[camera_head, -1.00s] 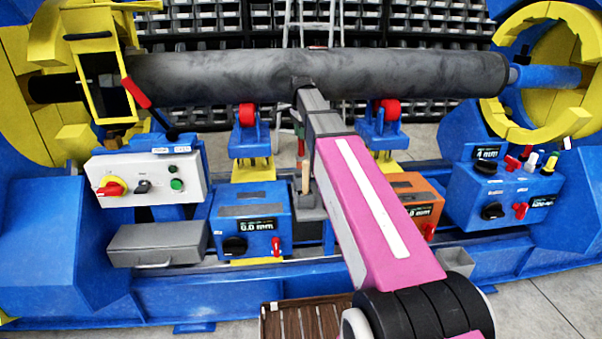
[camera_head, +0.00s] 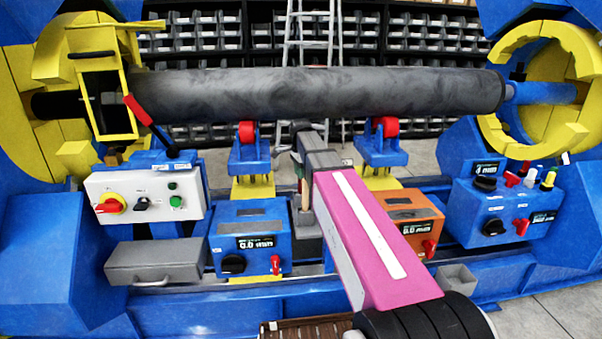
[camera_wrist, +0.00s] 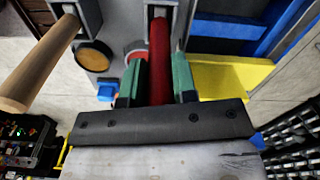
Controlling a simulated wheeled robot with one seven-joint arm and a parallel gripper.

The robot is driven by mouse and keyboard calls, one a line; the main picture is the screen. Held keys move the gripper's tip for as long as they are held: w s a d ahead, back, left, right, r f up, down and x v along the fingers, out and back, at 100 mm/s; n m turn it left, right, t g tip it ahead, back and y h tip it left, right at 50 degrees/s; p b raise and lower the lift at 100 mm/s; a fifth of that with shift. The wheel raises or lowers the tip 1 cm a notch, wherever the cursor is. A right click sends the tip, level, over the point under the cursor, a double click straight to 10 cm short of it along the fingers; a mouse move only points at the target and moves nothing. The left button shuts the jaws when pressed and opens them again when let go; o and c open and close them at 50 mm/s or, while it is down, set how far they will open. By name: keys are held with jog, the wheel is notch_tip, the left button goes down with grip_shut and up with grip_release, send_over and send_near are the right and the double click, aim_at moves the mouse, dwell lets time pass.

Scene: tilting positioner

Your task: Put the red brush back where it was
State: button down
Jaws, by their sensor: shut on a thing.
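The red brush (camera_wrist: 160,55) shows in the wrist view as a red handle between the two green finger pads. My gripper (camera_wrist: 157,82) is shut on it. The handle's far end lines up with a pale slot in a grey holder (camera_wrist: 113,25); I cannot tell how deep it sits in it. In the head view the grey holder (camera_head: 308,232) stands between the blue and orange boxes, partly behind my pink arm. My gripper is above it there, mostly hidden by my own wrist, and the brush is not clear.
A wooden-handled tool (camera_wrist: 42,62) stands in the same holder, left of the brush in the wrist view. A round brown-topped thing (camera_wrist: 94,56) is between them. The long dark cylinder (camera_head: 320,92) spans above. Blue box (camera_head: 250,225) and orange box (camera_head: 405,208) flank the holder.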

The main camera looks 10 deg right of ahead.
jog(key=c, duration=0.9)
grip_release()
jog(key=shift+f, duration=0.1)
notch_tip(320, 180, up, 12)
jog(key=shift+a+r, duration=0.1)
jog(key=shift+r, duration=0.05)
